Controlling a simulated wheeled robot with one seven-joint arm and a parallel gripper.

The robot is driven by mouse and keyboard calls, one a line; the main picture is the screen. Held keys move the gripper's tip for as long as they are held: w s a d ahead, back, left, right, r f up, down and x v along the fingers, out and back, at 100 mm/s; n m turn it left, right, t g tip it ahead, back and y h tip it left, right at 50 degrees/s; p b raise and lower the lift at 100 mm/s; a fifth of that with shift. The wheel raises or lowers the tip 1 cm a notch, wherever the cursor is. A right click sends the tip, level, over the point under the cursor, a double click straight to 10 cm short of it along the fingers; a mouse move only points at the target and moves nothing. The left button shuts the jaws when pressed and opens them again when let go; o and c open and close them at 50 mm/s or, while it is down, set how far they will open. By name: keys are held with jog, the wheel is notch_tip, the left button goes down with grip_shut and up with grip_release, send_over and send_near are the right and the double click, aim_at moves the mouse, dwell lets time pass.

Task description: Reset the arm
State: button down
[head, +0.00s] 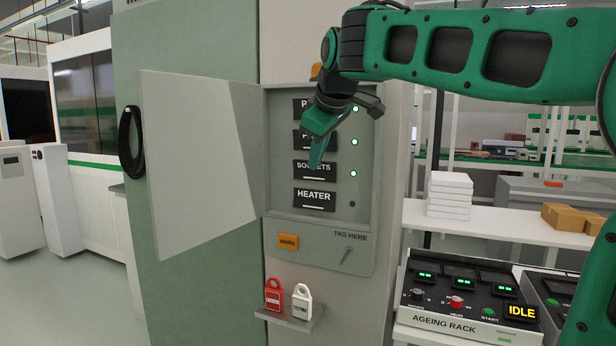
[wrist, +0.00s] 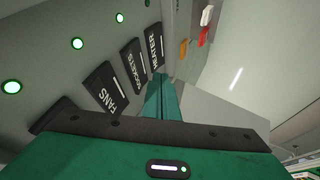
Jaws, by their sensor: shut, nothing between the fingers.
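My gripper (head: 316,158) is shut and empty, its green fingers pointing down in front of the open breaker panel, over the sockets switch (head: 314,171) in the head view. In the wrist view my gripper (wrist: 163,95) points toward the heater switch (wrist: 155,47). The heater switch (head: 314,200) is the lowest of the black labelled switches, and its lamp (head: 352,204) looks dark green. The lamps beside the upper switches are lit, such as the sockets lamp (head: 354,173). My arm partly hides the upper two labels. I cannot tell whether the fingers touch a switch.
The panel door (head: 200,165) stands open to the left. The ageing rack (head: 445,321), showing IDLE, stands at right.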

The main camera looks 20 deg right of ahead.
jog(key=shift+s+r, duration=0.35)
jog(key=shift+r, duration=0.25)
jog(key=s+d+f+m+g, duration=0.35)
jog(key=s+d+f, duration=0.45)
jog(key=f, duration=0.4)
jog(key=s+d+f+m+g, duration=0.2)
jog(key=s+f+m, duration=0.3)
jog(key=s+f, duration=0.6)
jog(key=s+d+f+m+g+y, duration=0.1)
jog(key=s+f+m, duration=0.4)
jog(key=s+f, duration=0.7)
jog(key=s+g, duration=0.1)
jog(key=s, duration=0.3)
jog(key=shift+d+f, duration=0.3)
jog(key=shift+d, duration=0.1)
jog(key=shift+m, duration=0.25)
jog(key=shift+w+f+g, duration=0.2)
jog(key=shift+w+g, duration=0.05)
jog(key=shift+w, duration=0.35)
